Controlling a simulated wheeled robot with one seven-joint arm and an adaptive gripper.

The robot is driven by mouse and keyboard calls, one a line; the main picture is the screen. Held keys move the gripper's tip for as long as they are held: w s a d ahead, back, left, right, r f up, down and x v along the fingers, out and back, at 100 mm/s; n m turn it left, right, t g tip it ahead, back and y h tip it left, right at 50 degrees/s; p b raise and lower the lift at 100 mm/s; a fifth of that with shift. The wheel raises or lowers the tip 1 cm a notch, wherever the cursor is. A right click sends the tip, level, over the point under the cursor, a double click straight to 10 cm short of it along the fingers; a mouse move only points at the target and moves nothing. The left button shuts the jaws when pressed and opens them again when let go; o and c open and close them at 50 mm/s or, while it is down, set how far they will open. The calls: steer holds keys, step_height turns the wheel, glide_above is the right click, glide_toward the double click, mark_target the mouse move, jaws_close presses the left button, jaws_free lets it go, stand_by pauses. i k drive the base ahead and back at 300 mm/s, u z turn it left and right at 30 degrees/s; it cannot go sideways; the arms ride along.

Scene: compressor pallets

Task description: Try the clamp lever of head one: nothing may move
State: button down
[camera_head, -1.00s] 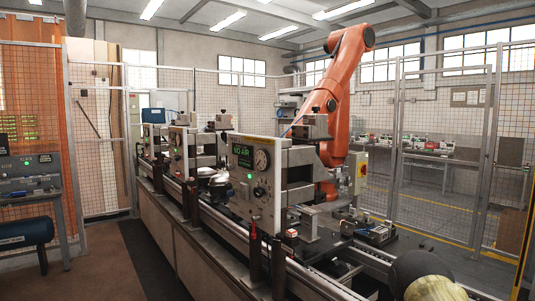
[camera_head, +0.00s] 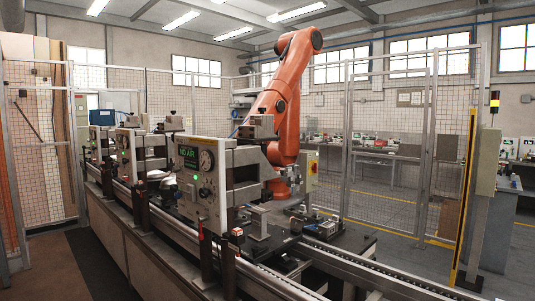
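The nearest test head (camera_head: 205,200) is a pale upright panel on the line, with a green-lit screen (camera_head: 188,156) reading "NO AIR", a round gauge (camera_head: 207,160) and a small green lamp. Grey clamp blocks (camera_head: 248,157) stand on its right side. More heads of the same kind (camera_head: 124,141) stand behind it to the left. I cannot tell which one is head one, and I cannot make out a clamp lever for certain. Dark upright posts (camera_head: 208,255), one with a red tip, stand in front of the nearest panel. My gripper is not in view.
The conveyor rail (camera_head: 340,270) runs along the line toward the lower right. A large orange robot arm (camera_head: 285,90) stands behind the heads, inside mesh fencing (camera_head: 390,150). A yellow-edged post (camera_head: 462,200) stands at right. The dark floor strip (camera_head: 95,265) at left is clear.

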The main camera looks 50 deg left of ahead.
mark_target(174, 188)
steer(key=z, duration=0.75)
steer(key=k, duration=1)
steer(key=u, duration=2.35)
